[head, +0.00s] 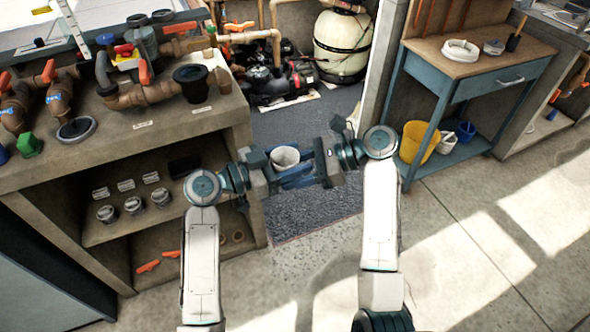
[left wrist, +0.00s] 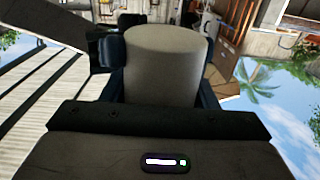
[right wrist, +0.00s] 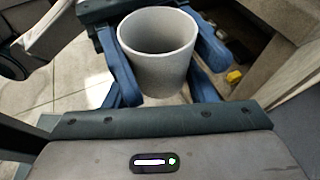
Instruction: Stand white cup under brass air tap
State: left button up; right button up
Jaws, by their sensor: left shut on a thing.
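The white cup (head: 285,158) is held upright in the air between my two grippers, in front of the concrete bench. My left gripper (head: 284,164) is shut on it from the left; in the left wrist view the cup's side (left wrist: 165,62) fills the space between the fingers. My right gripper (head: 300,168) reaches in from the right, its fingers spread on both sides of the cup. In the right wrist view the cup (right wrist: 157,55) shows its open, empty mouth between blue fingers. I cannot make out for certain which fitting is the brass air tap.
The concrete bench (head: 215,118) at left carries brown pipes with orange-handled valves (head: 145,72) and a black pot-like fitting (head: 190,78). Its shelf holds jars. A blue workbench (head: 470,80) with a yellow bucket (head: 418,142) stands at right. The floor (head: 470,240) at front right is clear.

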pick_arm(q)
jog(key=o, duration=1)
jog(key=shift+o, duration=0.2)
